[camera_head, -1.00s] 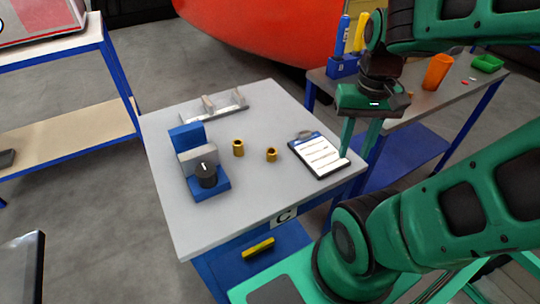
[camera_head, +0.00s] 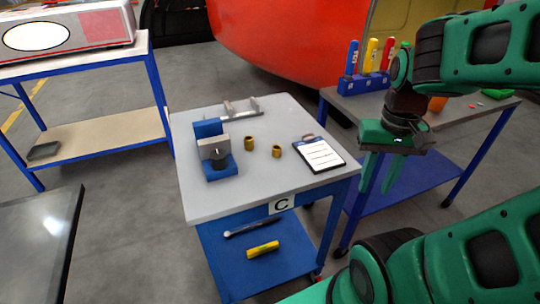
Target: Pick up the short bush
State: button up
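Two brass bushes stand upright on the grey top of table C (camera_head: 225,200). The right one, the short bush (camera_head: 276,151), looks a little lower than the left, taller bush (camera_head: 249,143). My gripper (camera_head: 378,188) hangs to the right of the table top in the picture, fingers pointing down. Its two green fingers are apart with nothing between them. It is well clear of both bushes, and neither bush is hidden.
A blue and grey fixture with a black knob (camera_head: 219,158) stands left of the bushes. A clipboard (camera_head: 320,154) lies to their right, and a metal bracket (camera_head: 240,108) behind. A second table (camera_head: 350,106) holds screwdrivers in a blue rack (camera_head: 362,84).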

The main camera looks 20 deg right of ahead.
aim_at(276, 152)
jog(key=u, duration=1.6)
jog(key=k, duration=1.1)
jog(key=z, duration=1.6)
jog(key=i, duration=1)
